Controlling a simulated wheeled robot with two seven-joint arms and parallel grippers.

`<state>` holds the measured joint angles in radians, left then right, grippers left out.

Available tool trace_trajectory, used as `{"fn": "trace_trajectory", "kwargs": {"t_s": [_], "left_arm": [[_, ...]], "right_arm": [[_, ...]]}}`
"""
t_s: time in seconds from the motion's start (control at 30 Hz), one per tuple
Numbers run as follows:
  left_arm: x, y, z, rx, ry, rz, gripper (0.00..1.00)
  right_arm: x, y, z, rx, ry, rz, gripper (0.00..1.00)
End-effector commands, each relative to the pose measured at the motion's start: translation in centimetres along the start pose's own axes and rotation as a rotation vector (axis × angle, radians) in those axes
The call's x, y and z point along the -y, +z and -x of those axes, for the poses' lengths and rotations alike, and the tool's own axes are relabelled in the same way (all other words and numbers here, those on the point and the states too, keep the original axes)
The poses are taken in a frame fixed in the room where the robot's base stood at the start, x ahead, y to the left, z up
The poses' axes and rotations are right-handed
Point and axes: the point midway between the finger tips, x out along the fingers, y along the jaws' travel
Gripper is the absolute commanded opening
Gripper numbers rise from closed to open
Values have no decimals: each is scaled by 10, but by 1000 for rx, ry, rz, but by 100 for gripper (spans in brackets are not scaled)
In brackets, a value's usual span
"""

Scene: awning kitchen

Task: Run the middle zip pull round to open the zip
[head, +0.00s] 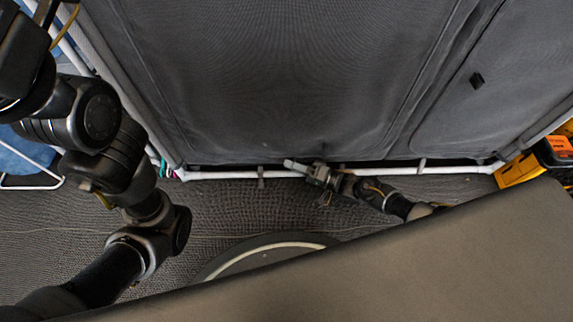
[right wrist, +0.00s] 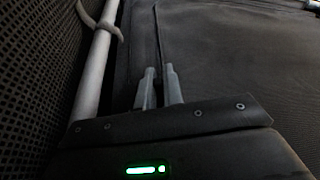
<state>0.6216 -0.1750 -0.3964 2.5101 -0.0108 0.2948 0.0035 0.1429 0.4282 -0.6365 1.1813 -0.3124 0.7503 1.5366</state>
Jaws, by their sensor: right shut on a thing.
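The dark grey fabric panel (head: 290,70) fills the upper head view, with seam or zip lines running down its left and right sides. My right gripper (head: 292,165) is low at the panel's bottom edge, just above the white pole. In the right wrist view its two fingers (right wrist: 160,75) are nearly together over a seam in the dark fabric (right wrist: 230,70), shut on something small. I take this to be the middle zip pull, but it is hidden between the fingers. My left arm rises on the left of the head view; its gripper is out of frame.
A white pole (head: 235,174) runs along the panel's bottom and also shows in the right wrist view (right wrist: 97,70). A small dark tab (head: 477,80) sits on the right panel. An orange and black case (head: 520,168) stands at the far right. Woven grey flooring (head: 70,235) lies below.

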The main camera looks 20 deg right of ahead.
Motion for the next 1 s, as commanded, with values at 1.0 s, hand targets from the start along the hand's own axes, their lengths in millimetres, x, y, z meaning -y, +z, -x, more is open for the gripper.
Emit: {"fn": "trace_trajectory", "kwargs": {"t_s": [1.0], "left_arm": [[0, -8, 24, -2, -8, -2, 32]], "right_arm": [[-2, -98, 240, 2, 3, -2, 0]]}}
